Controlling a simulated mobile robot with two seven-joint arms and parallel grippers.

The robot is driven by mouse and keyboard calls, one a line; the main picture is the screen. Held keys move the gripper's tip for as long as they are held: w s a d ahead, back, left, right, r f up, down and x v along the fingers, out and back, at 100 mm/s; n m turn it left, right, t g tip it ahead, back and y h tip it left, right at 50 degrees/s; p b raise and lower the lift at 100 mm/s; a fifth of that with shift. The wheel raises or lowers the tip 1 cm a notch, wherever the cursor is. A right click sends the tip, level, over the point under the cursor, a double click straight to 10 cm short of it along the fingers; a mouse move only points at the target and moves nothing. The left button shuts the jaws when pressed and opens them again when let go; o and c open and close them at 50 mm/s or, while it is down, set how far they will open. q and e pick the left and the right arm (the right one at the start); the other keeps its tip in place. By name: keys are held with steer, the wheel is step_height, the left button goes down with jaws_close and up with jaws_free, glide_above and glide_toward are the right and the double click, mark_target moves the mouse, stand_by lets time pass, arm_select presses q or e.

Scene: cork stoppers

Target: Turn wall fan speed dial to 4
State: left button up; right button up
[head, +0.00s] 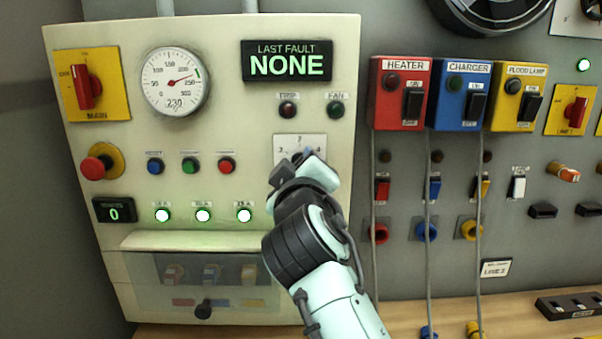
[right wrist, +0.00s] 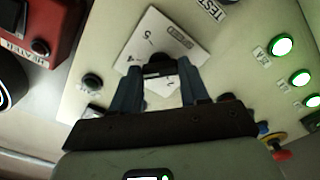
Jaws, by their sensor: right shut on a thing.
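The speed dial's white plate (head: 287,141) is on the right side of the cream panel, below the TRIP and FAN lamps. My right gripper (head: 303,158) covers its middle and lower part in the head view. In the right wrist view the plate (right wrist: 150,40) appears rotated, with a few numbers showing on it. My right gripper (right wrist: 162,76) is shut on the dark knob (right wrist: 158,69) at the plate. The fingers hide most of the knob, so I cannot tell which number it points to. My left gripper is not in view.
The cream panel (head: 225,120) also carries a red MAIN switch (head: 85,87), a gauge (head: 174,82), a red stop button (head: 96,166) and lit green lamps (head: 203,215). Red (head: 400,93), blue (head: 459,95) and yellow (head: 513,97) boxes with hanging cables are to the right.

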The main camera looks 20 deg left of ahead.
arm_select(q)
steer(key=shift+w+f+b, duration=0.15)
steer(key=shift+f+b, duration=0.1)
steer(key=shift+b, duration=0.05)
arm_select(e)
steer(key=shift+m, duration=1.6)
steer(key=o, duration=1.1)
steer(key=shift+c, duration=0.2)
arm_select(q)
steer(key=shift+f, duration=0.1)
arm_select(e)
steer(key=shift+s, duration=0.1)
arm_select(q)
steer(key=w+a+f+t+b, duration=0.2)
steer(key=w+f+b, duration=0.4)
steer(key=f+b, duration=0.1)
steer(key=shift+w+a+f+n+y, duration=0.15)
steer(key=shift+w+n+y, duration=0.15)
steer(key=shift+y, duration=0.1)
arm_select(e)
steer(key=v, duration=1.3)
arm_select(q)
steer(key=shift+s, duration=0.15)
arm_select(e)
steer(key=shift+s, duration=0.1)
